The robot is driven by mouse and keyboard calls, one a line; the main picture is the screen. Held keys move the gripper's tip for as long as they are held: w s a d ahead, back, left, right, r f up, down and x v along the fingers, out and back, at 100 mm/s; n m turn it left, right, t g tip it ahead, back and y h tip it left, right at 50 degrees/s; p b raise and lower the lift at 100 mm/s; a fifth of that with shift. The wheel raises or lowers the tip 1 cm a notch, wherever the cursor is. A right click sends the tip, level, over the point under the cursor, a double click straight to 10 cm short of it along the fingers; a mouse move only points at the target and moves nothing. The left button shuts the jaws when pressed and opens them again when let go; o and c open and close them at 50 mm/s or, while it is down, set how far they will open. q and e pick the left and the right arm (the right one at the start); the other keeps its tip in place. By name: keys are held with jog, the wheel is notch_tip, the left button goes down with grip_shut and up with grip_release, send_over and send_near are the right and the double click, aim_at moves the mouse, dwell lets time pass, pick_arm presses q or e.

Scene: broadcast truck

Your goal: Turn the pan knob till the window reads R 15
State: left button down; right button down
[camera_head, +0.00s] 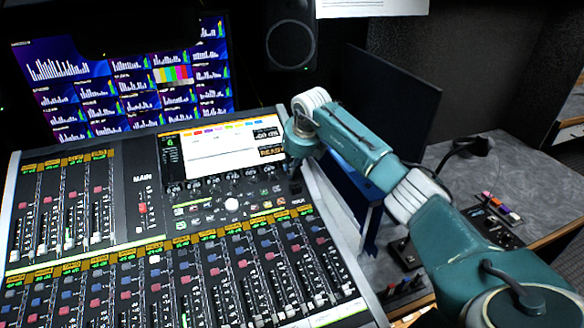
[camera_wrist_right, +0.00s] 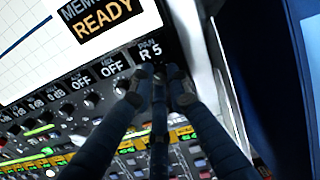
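The pan window (camera_wrist_right: 150,54) at the right end of the mixer's row of small displays reads R 5 in the right wrist view. The pan knob sits just below it and is mostly hidden by my fingers. My right gripper (camera_wrist_right: 155,80) has its dark fingers drawn together around the knob's place, tips at the panel. In the head view my right gripper (camera_head: 293,176) reaches down to the panel at the right end of the knob row; the pan window is too small to read there. My left gripper is not in view.
Other knobs (camera_wrist_right: 92,100) stand in a row to the left, under windows reading OFF and dB values. The mixer's touchscreen (camera_head: 215,145) is behind them, faders (camera_head: 160,280) in front. A dark monitor (camera_head: 385,105) and a grey desk (camera_head: 530,180) lie to the right.

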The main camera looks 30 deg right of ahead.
jog(key=shift+m, duration=0.3)
jog(key=m, duration=0.5)
jog(key=m+b, duration=0.1)
jog(key=m, duration=0.5)
jog(key=shift+t, duration=0.3)
dwell(0.4)
jog(key=shift+r, duration=0.1)
jog(key=c, duration=2)
grip_release()
jog(key=v, duration=1.2)
jog(key=shift+a, duration=0.1)
